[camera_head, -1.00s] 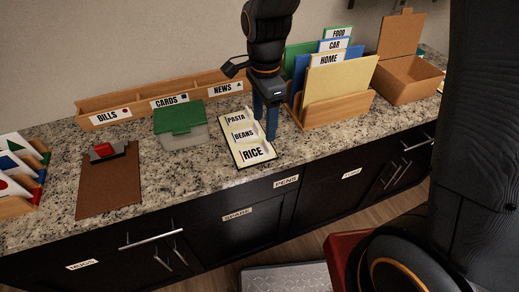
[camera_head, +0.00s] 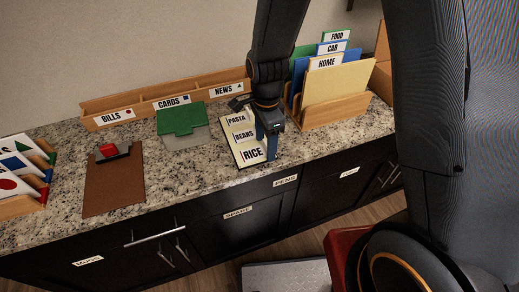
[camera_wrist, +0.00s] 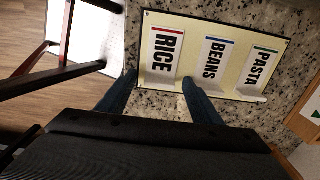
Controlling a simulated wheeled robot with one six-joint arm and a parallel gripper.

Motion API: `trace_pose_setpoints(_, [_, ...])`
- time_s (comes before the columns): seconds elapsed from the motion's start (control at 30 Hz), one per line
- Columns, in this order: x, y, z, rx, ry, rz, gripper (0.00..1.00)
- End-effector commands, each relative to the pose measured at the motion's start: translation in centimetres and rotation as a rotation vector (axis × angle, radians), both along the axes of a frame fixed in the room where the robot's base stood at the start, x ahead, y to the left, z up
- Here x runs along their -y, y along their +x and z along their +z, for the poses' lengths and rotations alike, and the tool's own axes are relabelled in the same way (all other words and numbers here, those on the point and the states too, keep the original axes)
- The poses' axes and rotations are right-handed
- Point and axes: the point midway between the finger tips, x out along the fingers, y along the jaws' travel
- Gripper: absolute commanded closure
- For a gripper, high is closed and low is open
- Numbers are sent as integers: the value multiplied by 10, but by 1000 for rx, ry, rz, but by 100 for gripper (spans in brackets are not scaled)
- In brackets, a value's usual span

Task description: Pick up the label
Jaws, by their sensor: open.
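A cream board (camera_head: 258,160) with a dark edge lies on the granite counter. It holds three white label cards: RICE (camera_head: 252,154) with a red stripe, BEANS (camera_head: 243,135) with a blue stripe and PASTA (camera_head: 236,120) with a green stripe. The wrist view also shows RICE (camera_wrist: 164,52), BEANS (camera_wrist: 213,60) and PASTA (camera_wrist: 259,67). My gripper (camera_head: 270,148) is at the board's right side, beside RICE. In the wrist view its open, empty fingers (camera_wrist: 158,82) point at the RICE card's lower end, one to each side. Contact cannot be told.
A wooden file sorter (camera_head: 335,109) with folders stands right of my gripper. A long wooden rack (camera_head: 165,96) marked BILLS, CARDS and NEWS stands behind. Bare counter (camera_head: 205,180) lies left of the board.

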Motion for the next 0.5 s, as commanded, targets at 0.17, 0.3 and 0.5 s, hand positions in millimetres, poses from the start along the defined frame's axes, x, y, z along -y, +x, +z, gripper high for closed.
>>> trace_pose_setpoints(0.17, [0,0,0,0,0,0,54])
trace_pose_setpoints(0.3, [0,0,0,0,0,0,78])
trace_pose_setpoints(0.5, [0,0,0,0,0,0,84])
